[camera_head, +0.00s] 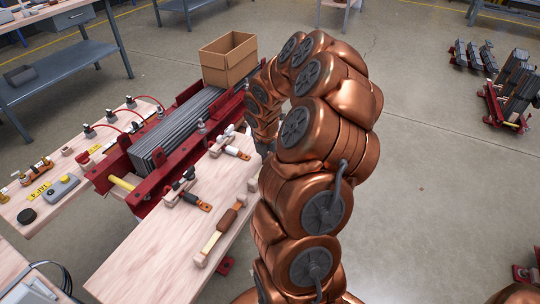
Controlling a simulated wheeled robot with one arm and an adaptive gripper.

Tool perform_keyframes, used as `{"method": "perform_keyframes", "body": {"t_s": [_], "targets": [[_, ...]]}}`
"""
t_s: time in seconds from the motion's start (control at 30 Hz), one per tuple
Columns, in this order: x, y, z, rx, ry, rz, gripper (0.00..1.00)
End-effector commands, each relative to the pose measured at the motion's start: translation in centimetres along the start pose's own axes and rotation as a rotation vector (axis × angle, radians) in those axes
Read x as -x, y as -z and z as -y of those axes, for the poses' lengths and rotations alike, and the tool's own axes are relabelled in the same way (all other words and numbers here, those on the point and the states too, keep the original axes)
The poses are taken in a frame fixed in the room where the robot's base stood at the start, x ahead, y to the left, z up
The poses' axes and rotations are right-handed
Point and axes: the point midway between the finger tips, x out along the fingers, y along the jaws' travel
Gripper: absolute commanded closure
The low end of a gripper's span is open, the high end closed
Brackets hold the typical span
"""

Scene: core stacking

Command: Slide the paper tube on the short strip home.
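Two small fixtures rest on the pale wooden board. One (182,190) is dark, with a copper-brown end, near the board's middle left. The other (232,144) carries a white sleeve-like piece and a copper-brown end, farther back by my arm. I cannot tell for sure which holds the short strip or whether the white piece is the paper tube. My gripper (265,148) is mostly hidden behind my copper arm at the board's back right edge, close to the white-sleeved fixture. Its fingers are not clear, and no contact shows.
A red frame (150,192) holds a stack of grey sheets (178,130) along the left. An open cardboard box (229,60) stands at the back. Open floor lies to the right.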

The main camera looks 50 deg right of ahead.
Motion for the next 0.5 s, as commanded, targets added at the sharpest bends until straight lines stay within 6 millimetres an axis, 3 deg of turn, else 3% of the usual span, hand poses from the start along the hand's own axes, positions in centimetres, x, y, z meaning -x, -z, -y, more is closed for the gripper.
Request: {"method": "perform_keyframes", "body": {"t_s": [0.5], "targets": [[0.2,1.4,-0.1,0.002,-0.002,-0.002,1.00]]}}
